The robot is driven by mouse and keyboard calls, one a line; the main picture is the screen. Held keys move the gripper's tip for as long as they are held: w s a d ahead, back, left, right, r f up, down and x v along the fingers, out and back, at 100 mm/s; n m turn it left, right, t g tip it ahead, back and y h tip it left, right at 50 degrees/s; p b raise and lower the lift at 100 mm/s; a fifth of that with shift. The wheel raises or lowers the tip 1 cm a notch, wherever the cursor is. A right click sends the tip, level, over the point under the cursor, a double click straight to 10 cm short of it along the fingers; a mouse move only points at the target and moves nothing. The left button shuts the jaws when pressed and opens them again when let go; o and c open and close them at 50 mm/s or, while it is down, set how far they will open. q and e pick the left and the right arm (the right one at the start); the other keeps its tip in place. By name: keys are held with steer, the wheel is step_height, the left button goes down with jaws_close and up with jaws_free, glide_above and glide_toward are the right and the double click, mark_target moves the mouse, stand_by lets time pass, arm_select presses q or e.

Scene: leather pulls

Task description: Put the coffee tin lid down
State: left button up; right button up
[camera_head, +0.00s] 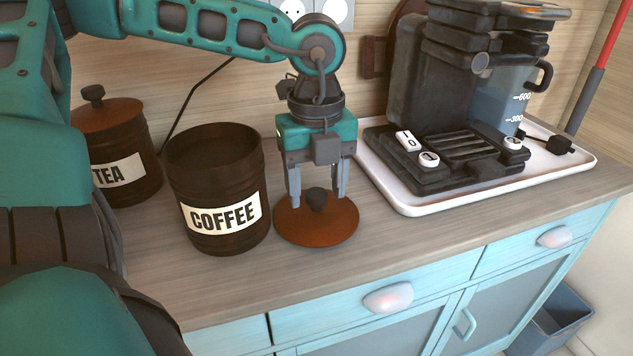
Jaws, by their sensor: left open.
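The coffee tin lid (315,226) is a round, rust-brown disc with a dark knob. It appears to lie flat on the wooden counter, just right of the coffee tin. The coffee tin (222,172) is dark brown with a white COFFEE label, upright and without a lid on it. My left gripper (317,203) points down over the lid, its two grey fingers on either side of the knob. It is open, and the fingers look apart from the knob. My right gripper is not in view.
A lidded tea tin (132,165) stands left of the coffee tin. A coffee machine (455,100) sits on a white tray (412,210) at the right. The counter's front edge (330,278) runs close below the lid. A black cable runs up behind the tins.

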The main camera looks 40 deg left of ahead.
mark_target(316, 193)
arm_select(q)
steer(key=shift+r, duration=0.25)
step_height(316, 193, up, 12)
steer(key=p, duration=0.2)
steer(key=shift+f, duration=0.15)
stand_by(0.4)
